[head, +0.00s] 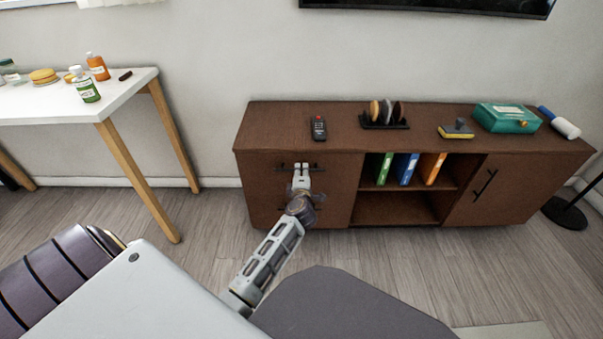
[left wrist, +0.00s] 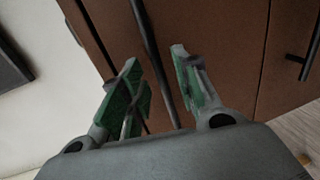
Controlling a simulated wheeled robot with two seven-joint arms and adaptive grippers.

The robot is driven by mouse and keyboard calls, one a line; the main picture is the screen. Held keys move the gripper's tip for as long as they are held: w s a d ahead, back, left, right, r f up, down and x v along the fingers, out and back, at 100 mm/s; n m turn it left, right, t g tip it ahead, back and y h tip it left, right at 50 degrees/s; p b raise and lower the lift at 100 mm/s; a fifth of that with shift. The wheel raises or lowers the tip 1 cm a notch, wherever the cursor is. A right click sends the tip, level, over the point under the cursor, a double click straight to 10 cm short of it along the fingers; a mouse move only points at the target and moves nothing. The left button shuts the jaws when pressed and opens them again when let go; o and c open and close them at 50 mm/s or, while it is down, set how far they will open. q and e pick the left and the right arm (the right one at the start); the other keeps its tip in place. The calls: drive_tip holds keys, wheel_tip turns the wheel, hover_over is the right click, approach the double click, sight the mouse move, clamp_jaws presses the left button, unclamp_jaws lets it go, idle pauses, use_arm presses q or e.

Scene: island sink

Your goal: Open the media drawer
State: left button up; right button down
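The brown media cabinet (head: 440,143) stands against the wall. Its upper left drawer front (head: 262,182) looks flush with the cabinet and has a dark horizontal bar handle (head: 315,168). My left gripper (head: 301,168) is at this handle, partly covering it. In the left wrist view the fingers of the left gripper (left wrist: 158,75) are open, with green inner pads. The dark handle bar (left wrist: 150,45) runs between them, with gaps visible on both sides. My right gripper is in neither view.
A second dark handle (left wrist: 312,50) shows at the right of the left wrist view. A remote (head: 319,128), a disc rack (head: 384,118) and a teal box (head: 506,118) stand on the cabinet. A white table (head: 100,101) is at left. The floor (head: 210,232) between is clear.

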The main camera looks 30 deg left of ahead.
use_arm(q)
drive_tip(key=shift+b+x, duration=0.5)
drive_tip(key=shift+x, duration=0.9)
clamp_jaws()
